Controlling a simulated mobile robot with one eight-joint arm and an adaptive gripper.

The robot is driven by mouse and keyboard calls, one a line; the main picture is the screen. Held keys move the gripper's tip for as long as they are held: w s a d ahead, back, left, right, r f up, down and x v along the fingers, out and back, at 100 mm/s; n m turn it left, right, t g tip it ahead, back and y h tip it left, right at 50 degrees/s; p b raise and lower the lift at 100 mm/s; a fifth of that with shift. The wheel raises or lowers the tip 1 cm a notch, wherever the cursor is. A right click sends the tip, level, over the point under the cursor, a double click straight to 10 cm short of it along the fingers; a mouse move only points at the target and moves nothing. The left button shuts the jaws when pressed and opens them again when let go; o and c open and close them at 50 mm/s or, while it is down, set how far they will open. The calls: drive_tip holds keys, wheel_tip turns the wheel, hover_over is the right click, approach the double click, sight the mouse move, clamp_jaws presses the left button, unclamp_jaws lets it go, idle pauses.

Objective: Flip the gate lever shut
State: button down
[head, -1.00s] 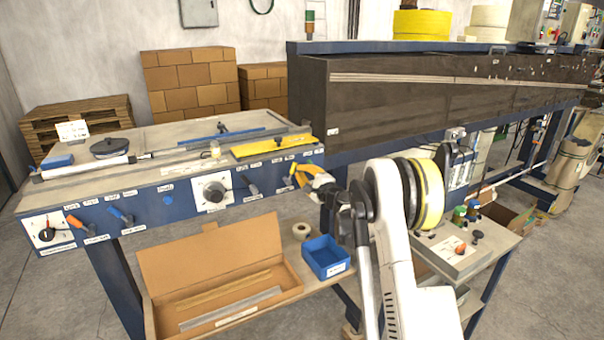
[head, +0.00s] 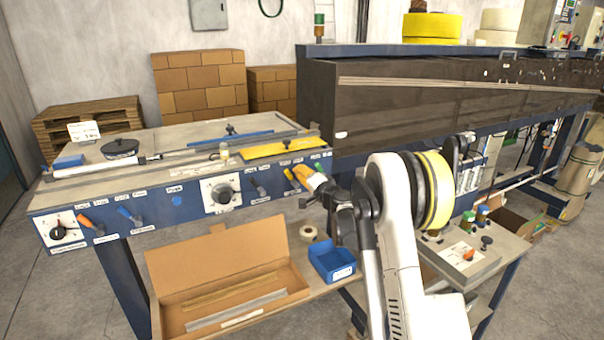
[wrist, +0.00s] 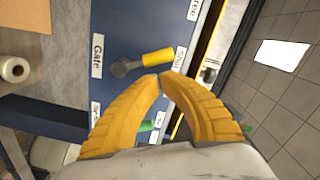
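The gate lever, a yellow handle on a dark pivot (wrist: 158,57), is on the blue front panel beside a white "Gate" label (wrist: 97,56) in the wrist view. Its handle points toward another label at the right, which is only partly readable. My gripper (wrist: 164,77) has orange-yellow fingers whose tips are together, with nothing seen between them. The tips are just below the handle in that picture; I cannot tell if they touch it. In the head view my gripper (head: 303,174) is at the panel's right end and covers part of the yellow lever (head: 290,176).
Orange (head: 92,222) and blue (head: 128,214) levers and a dial (head: 223,193) are along the panel. Below are an open cardboard box (head: 225,262), a blue bin (head: 331,262) and a tape roll (head: 308,233).

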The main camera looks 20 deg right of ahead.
drive_tip(key=shift+a, duration=0.3)
drive_tip(key=shift+d, duration=0.1)
idle(0.5)
